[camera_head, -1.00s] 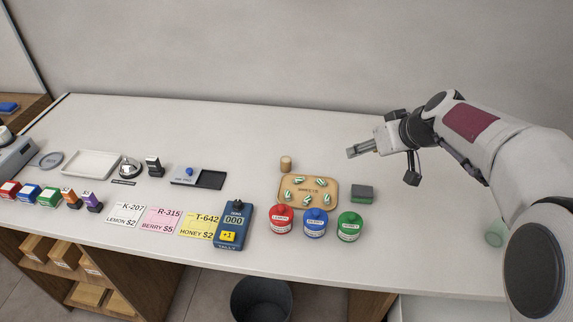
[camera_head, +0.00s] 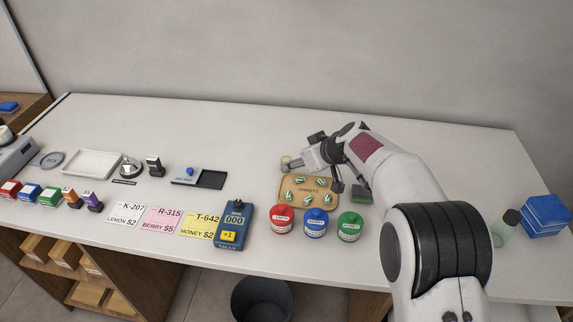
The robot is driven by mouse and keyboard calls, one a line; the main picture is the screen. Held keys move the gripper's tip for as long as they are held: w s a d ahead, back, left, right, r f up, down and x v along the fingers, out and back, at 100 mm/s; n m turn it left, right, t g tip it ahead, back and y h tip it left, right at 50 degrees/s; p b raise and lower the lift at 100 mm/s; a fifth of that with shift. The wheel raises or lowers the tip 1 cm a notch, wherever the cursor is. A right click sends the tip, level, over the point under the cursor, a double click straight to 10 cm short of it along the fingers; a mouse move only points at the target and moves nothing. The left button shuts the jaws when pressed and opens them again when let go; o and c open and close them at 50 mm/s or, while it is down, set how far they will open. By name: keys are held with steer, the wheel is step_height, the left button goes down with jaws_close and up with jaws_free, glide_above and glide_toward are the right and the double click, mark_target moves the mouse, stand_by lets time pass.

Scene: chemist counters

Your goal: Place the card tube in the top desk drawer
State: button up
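The card tube (camera_head: 285,159) is a small tan cylinder standing on the counter (camera_head: 240,120), just behind the tray of wrapped sweets. It shows only in part, since my gripper (camera_head: 287,166) is right at it and covers most of it. The fingers point left at the tube. I cannot tell whether they are around it, touching it or in front of it, nor whether they have closed. The desk drawer is not clearly visible; a wooden edge shows under the counter front.
The wooden sweets tray (camera_head: 309,203) lies under and beside my wrist. Red (camera_head: 283,221), blue (camera_head: 315,224) and green (camera_head: 350,227) jars stand in front of it. A tally counter (camera_head: 234,226) is left of them. Blue boxes (camera_head: 545,214) and a greenish bottle (camera_head: 503,226) are far right. The back counter is clear.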

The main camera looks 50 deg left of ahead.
mark_target(287, 159)
steer(key=shift+f, duration=0.1)
steer(key=shift+x, duration=1.25)
steer(key=shift+a, duration=0.15)
steer(key=shift+x, duration=2.45)
steer(key=shift+w+a, duration=0.1)
steer(key=shift+a, duration=0.05)
steer(key=c, duration=0.9)
